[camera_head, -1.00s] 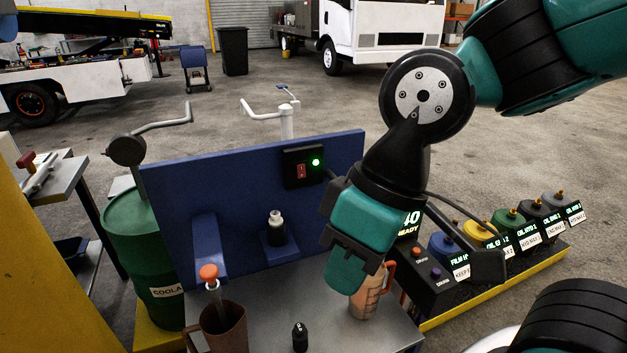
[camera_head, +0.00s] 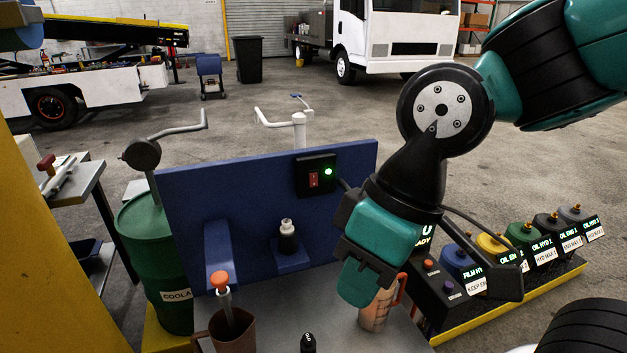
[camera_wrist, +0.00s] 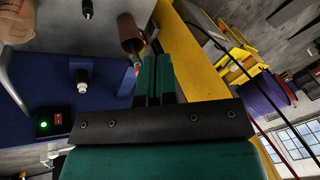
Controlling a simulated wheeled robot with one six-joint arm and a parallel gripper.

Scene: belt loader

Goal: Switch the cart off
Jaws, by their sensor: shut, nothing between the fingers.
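A red rocker switch (camera_head: 313,180) sits in a black box on the upper right of the cart's blue back panel (camera_head: 200,190). A green lamp (camera_head: 328,171) beside the switch is lit. The same switch (camera_wrist: 57,119) and lit lamp (camera_wrist: 43,125) show at the left of the wrist view. My gripper (camera_head: 352,285) points down in front of the panel, right of and below the switch, and touches neither. In the wrist view its fingers (camera_wrist: 155,75) are together and empty. The gripper partly hides an orange-handled measuring jug (camera_head: 378,308) on the cart's grey top.
A brown jug (camera_head: 228,335) with an orange-topped tool stands on the cart top, near a small black bottle (camera_head: 308,343). A dark bottle (camera_head: 288,238) sits on a blue shelf. A green coolant drum (camera_head: 155,265) stands left; several oil cans stand right.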

